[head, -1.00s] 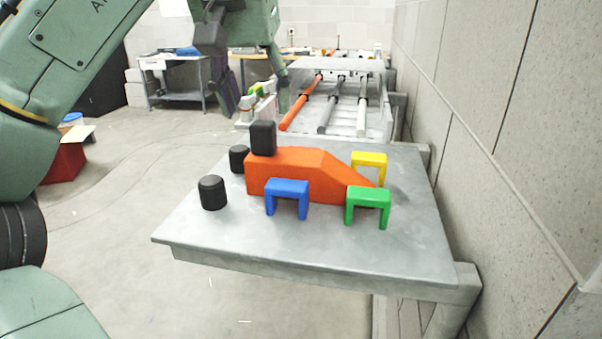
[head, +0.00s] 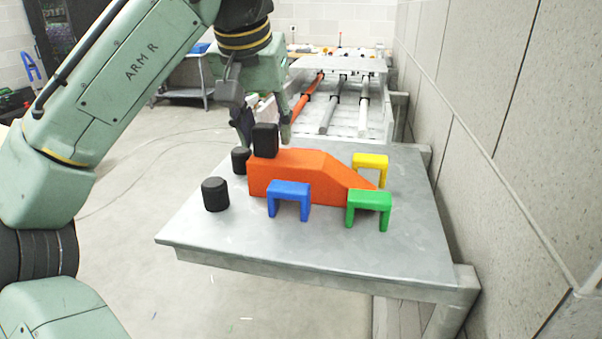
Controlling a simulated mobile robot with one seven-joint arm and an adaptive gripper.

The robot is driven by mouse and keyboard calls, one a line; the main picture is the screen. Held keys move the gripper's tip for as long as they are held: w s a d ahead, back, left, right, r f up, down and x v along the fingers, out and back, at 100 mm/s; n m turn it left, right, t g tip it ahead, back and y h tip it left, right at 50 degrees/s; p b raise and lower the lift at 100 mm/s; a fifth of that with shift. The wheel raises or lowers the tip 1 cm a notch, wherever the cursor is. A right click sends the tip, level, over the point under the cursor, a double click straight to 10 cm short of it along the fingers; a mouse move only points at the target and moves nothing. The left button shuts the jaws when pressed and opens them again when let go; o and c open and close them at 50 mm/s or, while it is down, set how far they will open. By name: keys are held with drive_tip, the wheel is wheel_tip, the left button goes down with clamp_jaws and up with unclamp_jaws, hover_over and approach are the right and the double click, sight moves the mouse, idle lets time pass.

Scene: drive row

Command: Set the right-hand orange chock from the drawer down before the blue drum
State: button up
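A large orange wedge-shaped block (head: 300,175) lies on a grey table (head: 330,240), its slope running down to the right. I see no drawer and no blue drum, and I cannot tell whether this block is the chock. A black rounded block (head: 265,141) stands upright at the orange block's left end. My gripper (head: 265,136) points down there, its fingers spread. In the picture one finger shows on each side of the black block; I cannot tell whether they are around it or behind it.
Blue (head: 289,190), green (head: 369,196) and yellow (head: 370,162) bridge-shaped blocks stand by the orange block. Two black cylinders (head: 215,194) (head: 240,161) stand at left. A concrete wall (head: 510,130) closes off the right. The table's front is bare. Coloured pipes (head: 330,108) lie behind.

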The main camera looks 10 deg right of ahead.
clamp_jaws()
idle(0.7)
